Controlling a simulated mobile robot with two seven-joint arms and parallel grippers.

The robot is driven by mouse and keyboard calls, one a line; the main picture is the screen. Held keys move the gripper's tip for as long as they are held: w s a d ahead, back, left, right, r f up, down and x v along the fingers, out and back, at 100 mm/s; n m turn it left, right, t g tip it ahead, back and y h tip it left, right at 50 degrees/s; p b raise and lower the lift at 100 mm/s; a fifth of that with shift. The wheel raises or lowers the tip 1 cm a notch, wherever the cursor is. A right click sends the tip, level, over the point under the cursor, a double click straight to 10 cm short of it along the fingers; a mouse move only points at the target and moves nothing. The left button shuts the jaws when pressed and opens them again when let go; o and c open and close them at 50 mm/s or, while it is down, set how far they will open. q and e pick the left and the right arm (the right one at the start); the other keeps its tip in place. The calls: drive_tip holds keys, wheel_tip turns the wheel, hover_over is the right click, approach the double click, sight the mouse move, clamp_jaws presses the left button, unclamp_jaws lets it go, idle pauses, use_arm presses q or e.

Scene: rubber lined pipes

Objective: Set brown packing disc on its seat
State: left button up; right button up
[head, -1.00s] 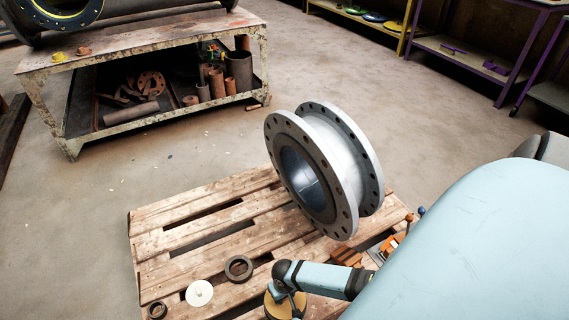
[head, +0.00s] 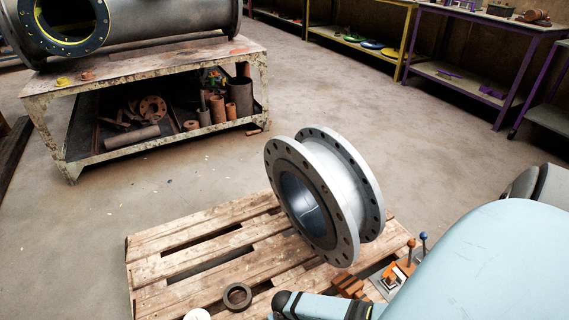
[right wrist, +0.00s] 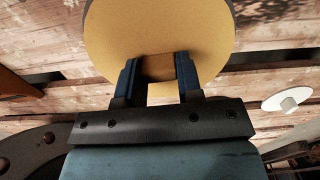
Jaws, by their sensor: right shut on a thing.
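In the right wrist view my right gripper (right wrist: 157,66) is shut on a small block-like grip on the face of a tan-brown disc (right wrist: 158,25), which I take as the brown packing disc. The disc is held over the pallet; its top edge is cut off by the frame. In the head view only part of my right arm shows at the bottom edge; gripper and disc are out of frame. A dark ring (head: 237,284) lies flat on the pallet; I cannot tell whether it is the seat. My left gripper is not in view.
A large grey flanged spool (head: 343,185) stands on the wooden pallet (head: 150,262). A white disc (right wrist: 290,99) with a knob lies on the pallet. A worn metal bench (head: 150,70) stands behind, with open floor between.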

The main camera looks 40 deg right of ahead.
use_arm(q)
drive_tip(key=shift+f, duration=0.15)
use_arm(e)
drive_tip(key=shift+f, duration=0.3)
drive_tip(key=o, duration=1)
use_arm(q)
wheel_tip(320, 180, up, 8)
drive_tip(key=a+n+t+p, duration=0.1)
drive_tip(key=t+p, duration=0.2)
drive_tip(key=p, duration=0.4)
use_arm(e)
wheel_tip(320, 180, up, 14)
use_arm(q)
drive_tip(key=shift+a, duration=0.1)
use_arm(e)
drive_tip(key=shift+f, duration=0.15)
